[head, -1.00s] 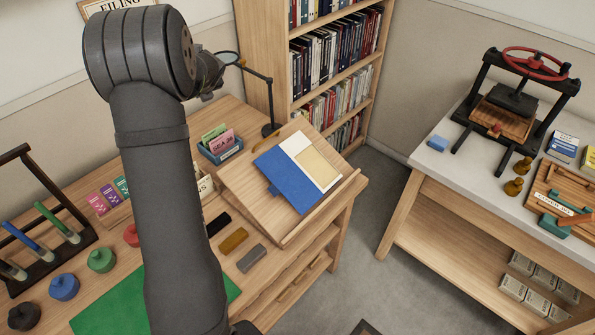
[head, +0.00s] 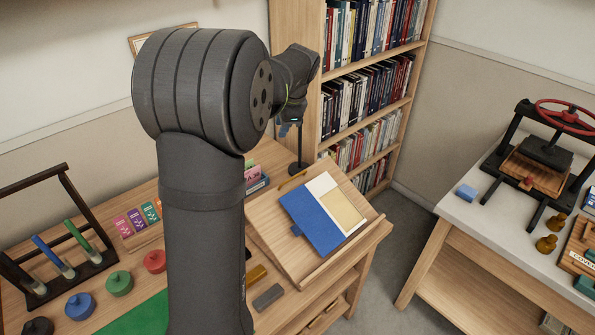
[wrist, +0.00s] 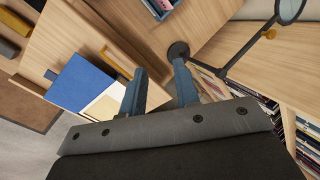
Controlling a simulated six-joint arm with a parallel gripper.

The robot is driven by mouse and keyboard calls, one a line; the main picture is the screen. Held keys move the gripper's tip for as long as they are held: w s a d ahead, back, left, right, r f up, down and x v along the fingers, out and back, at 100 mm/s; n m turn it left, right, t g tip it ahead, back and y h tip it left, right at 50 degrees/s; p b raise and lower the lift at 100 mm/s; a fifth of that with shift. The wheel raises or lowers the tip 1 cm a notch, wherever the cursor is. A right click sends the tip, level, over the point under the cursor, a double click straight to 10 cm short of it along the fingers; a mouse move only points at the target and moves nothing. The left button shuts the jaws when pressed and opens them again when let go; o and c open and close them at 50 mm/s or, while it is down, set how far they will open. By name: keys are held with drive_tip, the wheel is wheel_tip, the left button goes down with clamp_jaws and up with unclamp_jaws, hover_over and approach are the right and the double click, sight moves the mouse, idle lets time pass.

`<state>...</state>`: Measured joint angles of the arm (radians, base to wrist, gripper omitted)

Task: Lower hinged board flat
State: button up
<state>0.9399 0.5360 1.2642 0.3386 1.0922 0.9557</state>
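The hinged board (head: 268,230) is a pale wood panel on the desk, with a ledge along its right edge. It looks tilted up like a reading stand. A blue book or folder (head: 308,222) with a cream and tan part lies on it. In the wrist view the board (wrist: 62,38) and the blue book (wrist: 80,83) are at left. My gripper (wrist: 160,88) is open, with two blue fingers apart and nothing between them. It is above the far side of the board, near the lamp base.
The magnifier lamp (wrist: 245,45) stands close to my fingers, beside the bookshelf (head: 322,100). A blue card tray (head: 257,184) is behind the board. Dark, ochre and grey blocks (head: 268,297) lie in front. A press (head: 545,150) stands on the right table.

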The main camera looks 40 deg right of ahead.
sight(296, 176)
drive_tip(key=s+r+n+g, duration=0.25)
drive_tip(key=s+n, duration=0.25)
drive_tip(key=s, duration=0.4)
drive_tip(key=shift+t, duration=0.25)
drive_tip(key=x, duration=1.6)
drive_tip(key=shift+f, duration=0.3)
clamp_jaws()
drive_tip(key=shift+w, duration=0.1)
